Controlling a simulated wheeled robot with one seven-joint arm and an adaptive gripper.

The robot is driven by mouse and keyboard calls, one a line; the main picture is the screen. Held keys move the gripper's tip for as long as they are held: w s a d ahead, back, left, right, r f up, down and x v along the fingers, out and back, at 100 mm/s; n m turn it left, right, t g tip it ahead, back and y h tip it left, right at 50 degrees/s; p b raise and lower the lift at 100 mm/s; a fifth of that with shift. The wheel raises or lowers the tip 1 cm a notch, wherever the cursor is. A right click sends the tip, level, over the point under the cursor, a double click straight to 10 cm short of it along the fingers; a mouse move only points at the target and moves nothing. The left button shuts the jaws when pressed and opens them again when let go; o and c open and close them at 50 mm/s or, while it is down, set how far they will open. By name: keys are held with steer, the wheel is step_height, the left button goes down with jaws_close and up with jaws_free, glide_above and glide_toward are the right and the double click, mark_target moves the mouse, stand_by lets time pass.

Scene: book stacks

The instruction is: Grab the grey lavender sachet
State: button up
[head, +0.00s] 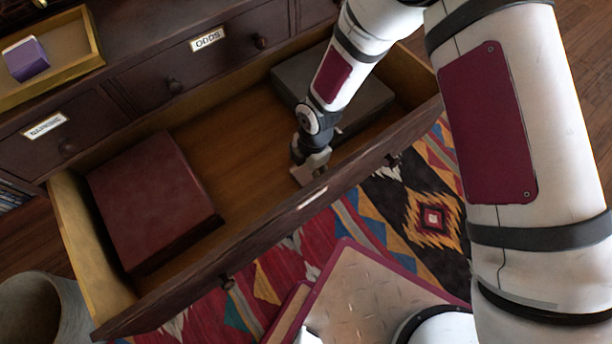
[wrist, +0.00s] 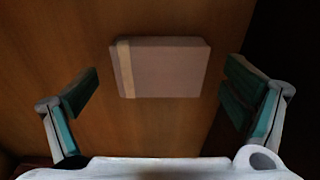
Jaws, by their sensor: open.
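The grey lavender sachet (wrist: 170,68) is a flat, greyish-mauve block with a tan band near its left end. In the wrist view it lies on the wooden drawer floor, ahead of and between my two fingers. My gripper (head: 311,166) reaches down into the open drawer (head: 235,118), near its front wall in the head view. It is open, with a teal-padded finger on either side of the sachet's line and clear gaps at both ends.
A dark red box (head: 150,200) fills the drawer's left part, and a dark grey case (head: 345,92) lies at its right rear. The drawer's front wall stands close to my gripper. A small tray (head: 75,68) with a purple block (head: 27,60) sits on top at upper left.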

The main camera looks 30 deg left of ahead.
steer(key=shift+f, duration=0.35)
steer(key=c, duration=1.1)
steer(key=shift+c, duration=0.2)
